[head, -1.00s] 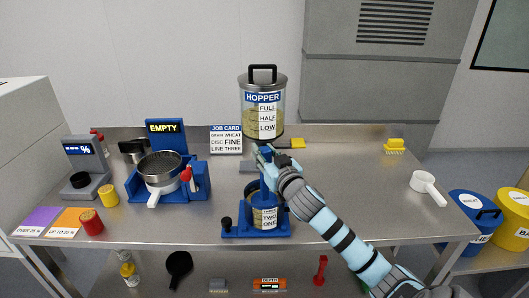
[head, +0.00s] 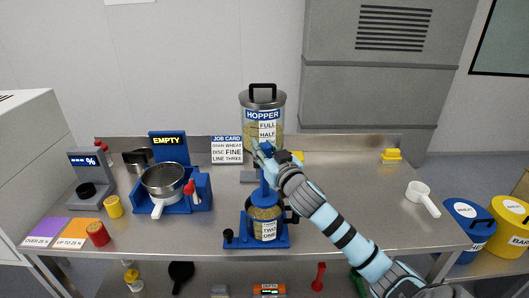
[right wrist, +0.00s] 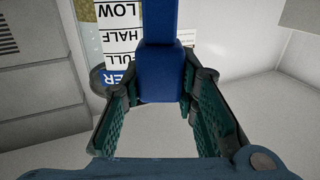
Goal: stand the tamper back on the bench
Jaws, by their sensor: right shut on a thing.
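My right gripper (head: 264,152) is shut on the upper part of the blue tamper (head: 264,186) and holds it upright. The tamper's wide foot is at the mouth of the jar (head: 264,213); I cannot tell whether it is clear of the rim. In the right wrist view the blue tamper handle (right wrist: 162,70) stands between the two green-padded fingers of the gripper (right wrist: 163,100). The jar has a scale label and a dark handle, and stands on a blue base (head: 240,243) on the steel bench (head: 350,215). My left gripper is out of view.
The hopper (head: 262,110) stands behind the tamper. A blue stand with a sieve (head: 164,180) is at left, and a red pot (head: 98,234) and yellow pot (head: 114,207) are near it. A white scoop (head: 420,194) lies at right. The bench right of the jar is clear.

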